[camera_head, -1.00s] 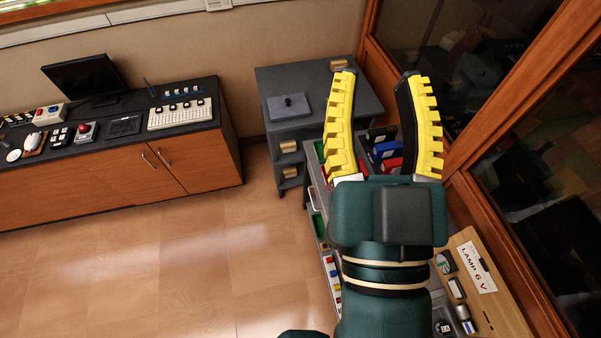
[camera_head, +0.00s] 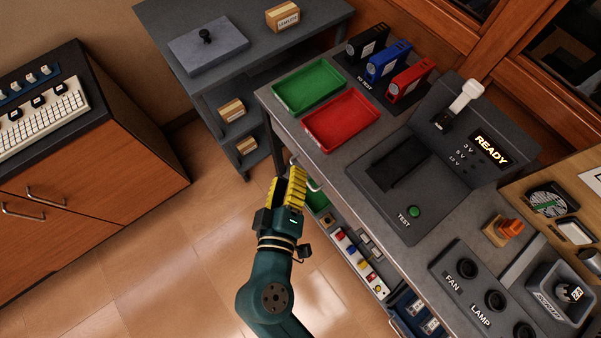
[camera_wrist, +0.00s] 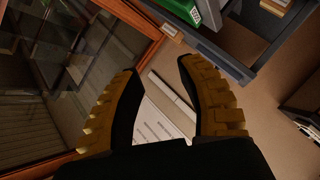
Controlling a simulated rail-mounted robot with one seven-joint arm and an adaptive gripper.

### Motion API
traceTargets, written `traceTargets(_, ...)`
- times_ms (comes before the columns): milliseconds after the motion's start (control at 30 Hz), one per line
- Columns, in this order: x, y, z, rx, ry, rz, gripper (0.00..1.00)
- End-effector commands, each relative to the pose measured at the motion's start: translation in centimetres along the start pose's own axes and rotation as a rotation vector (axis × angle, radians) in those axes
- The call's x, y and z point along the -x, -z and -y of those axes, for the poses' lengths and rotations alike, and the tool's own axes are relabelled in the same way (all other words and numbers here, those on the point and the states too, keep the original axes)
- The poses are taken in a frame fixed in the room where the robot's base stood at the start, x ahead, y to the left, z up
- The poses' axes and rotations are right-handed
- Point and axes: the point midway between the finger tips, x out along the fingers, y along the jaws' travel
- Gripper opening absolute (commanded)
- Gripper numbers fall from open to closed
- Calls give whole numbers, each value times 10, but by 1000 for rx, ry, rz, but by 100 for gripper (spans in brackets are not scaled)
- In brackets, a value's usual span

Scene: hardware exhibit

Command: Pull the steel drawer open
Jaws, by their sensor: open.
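The steel drawer's curved silver handle (camera_head: 309,180) shows in the head view on the front side of the grey workbench (camera_head: 345,150), below the red tray. The drawer front is mostly hidden under the bench top's edge, and I cannot tell how far it stands out. My gripper (camera_head: 286,178), with yellow ribbed fingers, is just left of the handle; I cannot tell whether it touches it. In the wrist view the fingers (camera_wrist: 158,70) are spread with nothing held between them. The handle cannot be made out there.
A green tray (camera_head: 309,86) and a red tray (camera_head: 341,119) lie on the bench, beside a tester (camera_head: 397,196) reading READY. A lower shelf with coloured parts (camera_head: 358,257) is close to my arm. A grey side table (camera_head: 263,62) stands behind. The floor at left is clear.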

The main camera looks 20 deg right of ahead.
Motion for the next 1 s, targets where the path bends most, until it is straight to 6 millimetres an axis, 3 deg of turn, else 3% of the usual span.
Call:
traceTargets(33, -5, -43, 54, 87, -6, 11, 39)
traceTargets(100, -3, -76, 92, 203, -25, 14, 39)
traceTargets(200, 2, -112, 134, 346, -46, 4, 39)
traceTargets(300, 7, -133, 160, 444, -61, -11, 39)
traceTargets(467, 9, -141, 169, 501, -73, -21, 39)
traceTargets(567, -2, -140, 167, 500, -75, -18, 39)
traceTargets(1000, -105, -137, 160, 497, -77, -18, 39)
